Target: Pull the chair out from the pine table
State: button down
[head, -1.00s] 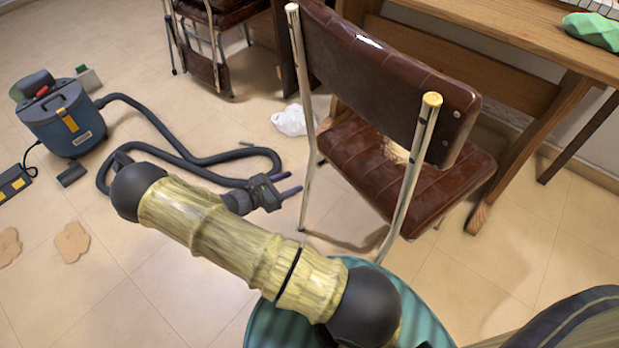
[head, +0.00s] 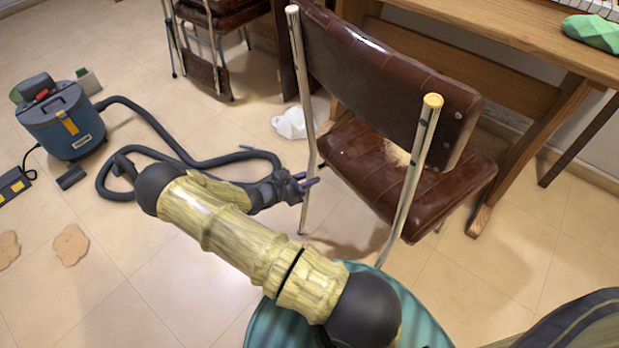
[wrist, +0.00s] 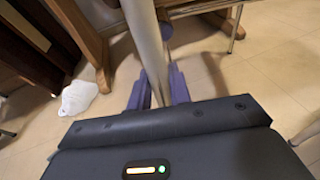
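The brown padded chair (head: 392,82) stands with its back towards me and its seat (head: 365,170) at the front edge of the pine table (head: 520,38). Its backrest is worn, with metal posts at either side. My gripper (head: 306,180) is at the chair's left rear leg, low on the frame. In the wrist view, the pale metal leg (wrist: 146,35) runs down between the two purple fingers (wrist: 159,92). The fingers stand apart on either side of the leg, and firm contact is not evident.
A blue vacuum cleaner (head: 62,118) with a dark hose (head: 215,158) lies on the left. A white crumpled bag (head: 290,122) sits on the floor behind the leg. Another brown chair (head: 215,15) stands at the back. The tiled floor left of the chair is partly clear.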

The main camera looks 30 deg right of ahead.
jog(key=shift+a+f+p, duration=0.1)
jog(key=shift+a+p, duration=0.45)
jog(key=shift+a, duration=1.85)
jog(key=shift+s+a+p, duration=0.15)
jog(key=shift+a+p, duration=0.2)
jog(key=shift+a, duration=1.65)
jog(key=a, duration=0.4)
jog(key=shift+a, duration=0.2)
jog(key=shift+a, duration=0.15)
